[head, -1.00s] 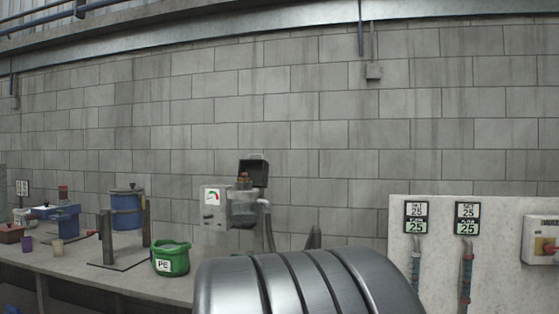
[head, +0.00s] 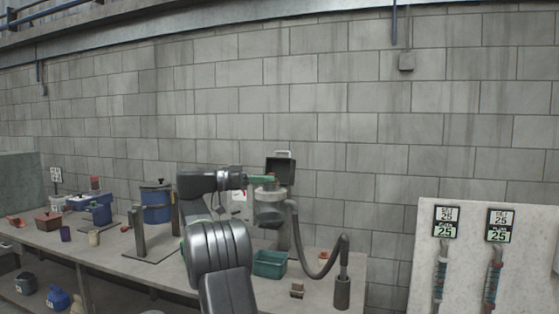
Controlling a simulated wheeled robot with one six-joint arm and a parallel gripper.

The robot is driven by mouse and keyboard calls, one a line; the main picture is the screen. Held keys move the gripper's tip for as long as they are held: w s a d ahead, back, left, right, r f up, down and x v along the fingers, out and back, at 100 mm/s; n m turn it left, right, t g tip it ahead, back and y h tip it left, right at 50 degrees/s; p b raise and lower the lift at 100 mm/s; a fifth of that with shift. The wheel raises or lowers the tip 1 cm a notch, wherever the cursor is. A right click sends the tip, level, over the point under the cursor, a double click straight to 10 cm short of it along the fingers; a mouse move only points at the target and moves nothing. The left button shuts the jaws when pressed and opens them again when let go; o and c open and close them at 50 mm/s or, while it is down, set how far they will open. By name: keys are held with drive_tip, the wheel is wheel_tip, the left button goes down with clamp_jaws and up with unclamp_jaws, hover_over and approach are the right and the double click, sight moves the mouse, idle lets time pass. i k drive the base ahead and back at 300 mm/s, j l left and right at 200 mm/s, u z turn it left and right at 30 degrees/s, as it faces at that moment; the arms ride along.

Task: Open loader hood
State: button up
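The loader (head: 270,208) is a grey unit at the back of the bench, with a thick grey hose. Its dark hood (head: 281,170), with a light handle on top, stands tilted up against the wall, above the loader body. My arm reaches in from the left. My gripper (head: 268,178) is at its end, with green finger parts over the loader's top, just in front of the hood's lower part. Whether it touches the hood or loader I cannot tell. The gap between the fingers is too small to make out. My arm hides part of the loader's gauge panel.
A teal bin (head: 269,264) and a small brown block (head: 297,290) are on the bench below the loader. The hose (head: 322,272) loops down to a dark upright cylinder (head: 342,292). A blue drum (head: 157,204) stands on the left. A panel with displays (head: 471,255) is at right.

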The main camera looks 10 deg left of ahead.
sight(284, 169)
drive_tip(key=i+j, duration=1.45)
drive_tip(key=j, duration=0.3)
drive_tip(key=i+j+z, duration=0.4)
drive_tip(key=j, duration=0.25)
drive_tip(key=i+j+z, duration=0.2)
drive_tip(key=j, duration=0.2)
drive_tip(key=i+j+z, duration=0.2)
drive_tip(key=j, duration=0.2)
drive_tip(key=z, duration=0.4)
